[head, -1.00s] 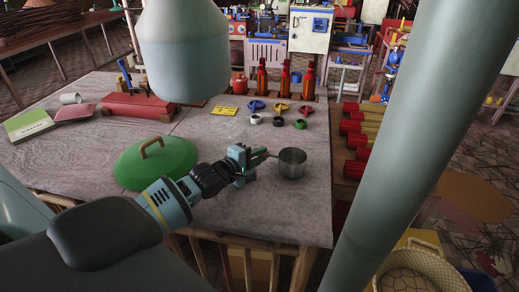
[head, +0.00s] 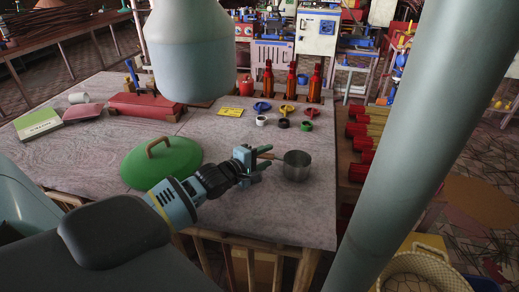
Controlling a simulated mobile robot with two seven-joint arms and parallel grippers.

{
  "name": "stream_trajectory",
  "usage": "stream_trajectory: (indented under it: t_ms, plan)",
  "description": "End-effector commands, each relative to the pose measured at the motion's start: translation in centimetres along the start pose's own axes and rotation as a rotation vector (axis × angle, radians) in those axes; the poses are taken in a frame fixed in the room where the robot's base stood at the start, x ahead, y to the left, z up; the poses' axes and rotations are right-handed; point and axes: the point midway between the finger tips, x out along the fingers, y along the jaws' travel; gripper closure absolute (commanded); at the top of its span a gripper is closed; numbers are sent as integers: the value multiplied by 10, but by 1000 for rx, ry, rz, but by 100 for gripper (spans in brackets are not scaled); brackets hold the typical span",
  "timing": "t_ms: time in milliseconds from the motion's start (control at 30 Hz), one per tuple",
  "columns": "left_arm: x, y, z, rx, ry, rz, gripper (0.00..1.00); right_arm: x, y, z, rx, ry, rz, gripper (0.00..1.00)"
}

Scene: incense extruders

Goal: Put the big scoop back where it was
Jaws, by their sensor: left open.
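The big scoop (head: 297,167) is a grey metal cup with a short brown handle (head: 266,155) pointing left. It sits upright on the grey table toward the right side. My left gripper (head: 262,165) is open just left of the cup, with its fingers around or beside the handle; I cannot tell whether they touch it. My right gripper is not in view.
A green lid (head: 160,166) with a brown handle lies left of my gripper. Several bottles (head: 291,82) and coloured rings (head: 286,110) stand behind. A red box (head: 144,105), yellow card (head: 230,111) and green book (head: 38,124) lie farther back. The table (head: 222,140) is clear between them.

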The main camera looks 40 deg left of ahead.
Motion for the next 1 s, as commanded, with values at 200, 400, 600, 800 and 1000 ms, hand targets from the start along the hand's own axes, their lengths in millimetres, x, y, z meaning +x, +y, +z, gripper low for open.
stream_trajectory:
  t_ms: [200,400,600,800,1000]
  plan:
    - [-27,0,0,-1,0,-2,60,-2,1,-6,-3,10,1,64]
    - [-58,-1,0,-1,-1,-2,60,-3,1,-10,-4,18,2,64]
    - [-88,-1,0,-1,0,-2,60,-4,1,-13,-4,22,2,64]
    - [-109,-1,0,-1,1,-2,60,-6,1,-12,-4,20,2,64]
    - [-118,-1,0,-1,0,-2,60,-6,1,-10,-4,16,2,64]
